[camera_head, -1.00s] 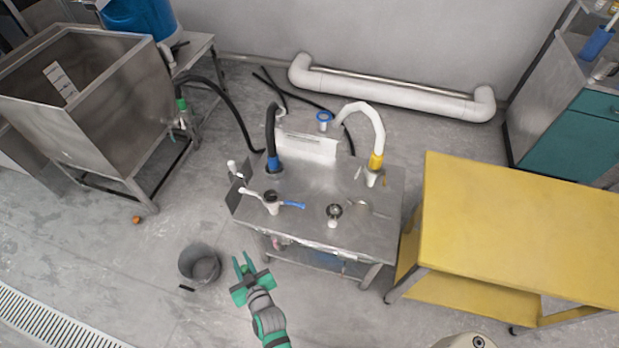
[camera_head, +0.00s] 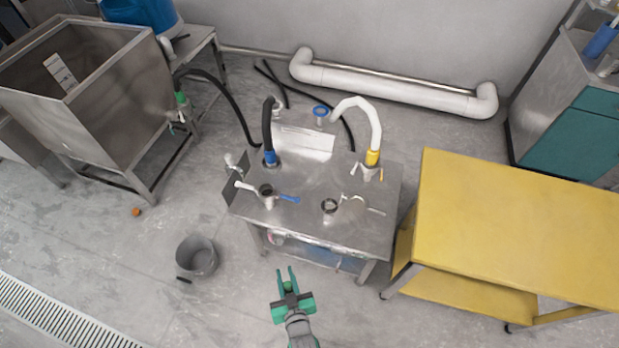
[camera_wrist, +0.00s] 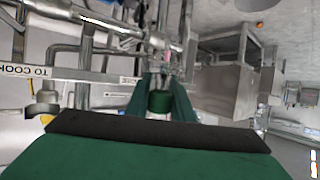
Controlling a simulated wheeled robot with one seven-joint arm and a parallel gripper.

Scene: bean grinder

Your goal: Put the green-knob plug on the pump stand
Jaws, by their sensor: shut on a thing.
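The pump stand (camera_head: 315,225) is a steel table in the middle of the head view, with pipe fittings and valves on top. My gripper (camera_head: 287,272) is in front of its near edge, apart from it. In the wrist view, my gripper (camera_wrist: 162,92) is shut on the green-knob plug (camera_wrist: 159,101), whose dark green knob shows between the fingers with a pale part below it. The plug is too small to make out in the head view. My gripper body hides the lower part of the wrist view.
A black hose with a blue collar (camera_head: 269,140) and a white hose with a yellow collar (camera_head: 373,135) rise from the stand. A bucket (camera_head: 197,260) is on the floor at left. A yellow table (camera_head: 520,225) stands at right, a steel tank (camera_head: 95,110) at left.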

